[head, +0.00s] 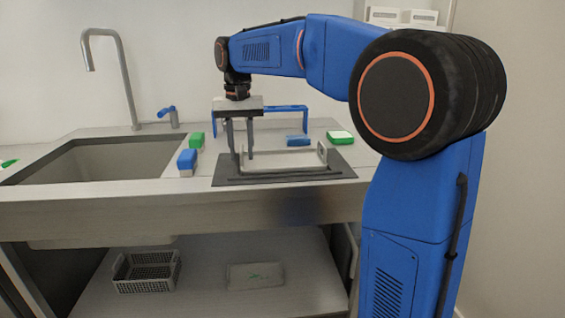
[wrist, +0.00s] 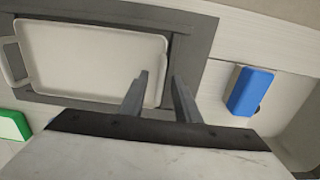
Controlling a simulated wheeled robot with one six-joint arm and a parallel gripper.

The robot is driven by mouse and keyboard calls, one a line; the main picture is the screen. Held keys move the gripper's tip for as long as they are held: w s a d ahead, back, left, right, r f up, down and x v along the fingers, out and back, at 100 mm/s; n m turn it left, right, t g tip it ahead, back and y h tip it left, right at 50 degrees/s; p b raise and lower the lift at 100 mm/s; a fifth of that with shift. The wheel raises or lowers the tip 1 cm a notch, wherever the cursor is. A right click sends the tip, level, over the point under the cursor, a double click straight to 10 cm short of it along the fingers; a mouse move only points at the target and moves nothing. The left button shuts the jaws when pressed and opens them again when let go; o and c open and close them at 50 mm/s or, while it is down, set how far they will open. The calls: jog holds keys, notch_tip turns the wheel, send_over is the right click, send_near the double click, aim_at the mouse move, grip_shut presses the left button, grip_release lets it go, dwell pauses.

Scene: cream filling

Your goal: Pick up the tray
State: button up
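The white tray (head: 287,160) is a shallow rectangle with raised walls and upright end handles. It lies flat on a dark grey mat (head: 335,171) on the counter. In the wrist view the tray (wrist: 88,55) fills the upper left, on the same dark mat (wrist: 195,45). My gripper (head: 242,157) points down at the tray's left end in the head view. In the wrist view my gripper (wrist: 160,76) is open, with one finger over the tray's inside and the other beyond its end wall. I cannot tell whether either finger touches the tray.
A blue block (head: 187,161) and a green block (head: 197,140) stand left of the mat. Another blue block (head: 298,140) and green block (head: 340,137) lie behind it. A sink (head: 105,160) with a tall faucet (head: 127,80) is at left. A basket (head: 147,272) sits on the lower shelf.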

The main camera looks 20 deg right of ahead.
grip_shut()
